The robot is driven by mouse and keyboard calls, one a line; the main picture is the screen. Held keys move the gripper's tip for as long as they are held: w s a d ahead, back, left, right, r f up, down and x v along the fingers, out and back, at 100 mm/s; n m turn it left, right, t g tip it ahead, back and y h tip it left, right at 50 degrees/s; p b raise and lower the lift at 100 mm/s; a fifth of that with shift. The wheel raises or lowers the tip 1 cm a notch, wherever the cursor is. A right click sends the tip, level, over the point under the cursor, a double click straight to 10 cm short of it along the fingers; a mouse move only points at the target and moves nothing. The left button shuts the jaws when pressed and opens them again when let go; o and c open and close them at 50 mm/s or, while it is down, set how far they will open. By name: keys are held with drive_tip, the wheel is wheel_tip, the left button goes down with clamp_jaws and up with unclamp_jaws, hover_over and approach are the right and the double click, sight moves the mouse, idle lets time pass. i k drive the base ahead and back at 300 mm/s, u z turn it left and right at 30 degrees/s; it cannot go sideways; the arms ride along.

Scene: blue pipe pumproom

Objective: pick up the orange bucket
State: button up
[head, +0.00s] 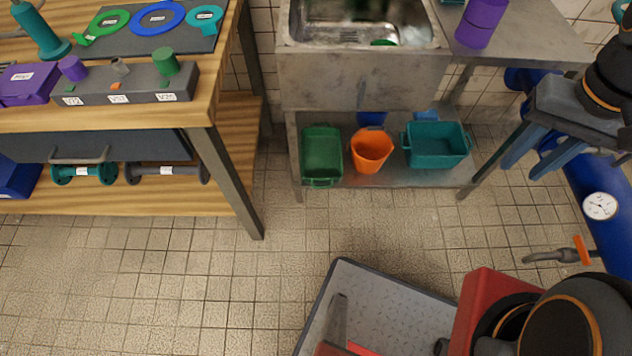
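The orange bucket (371,151) stands upright on the grey lower shelf under the sink in the head view. Its open top faces up toward the camera. It stands between a green bin (322,155) on its left and a teal bin (437,146) on its right. My gripper (526,168) is at the upper right, well to the right of the bucket and apart from it. Its two blue fingers are spread with a gap between them, and I see nothing held there.
The steel sink (358,80) overhangs the metal shelf (390,178). A wooden workbench (120,118) with tools stands at the left. A blue pipe with a gauge (600,206) runs along the right. The tiled floor (300,235) in front of the shelf is clear.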

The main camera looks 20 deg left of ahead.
sight(370, 146)
drive_tip(key=z, duration=0.05)
drive_tip(key=k, duration=0.1)
drive_tip(key=u, duration=0.45)
drive_tip(key=i, duration=0.65)
drive_tip(key=u, duration=0.4)
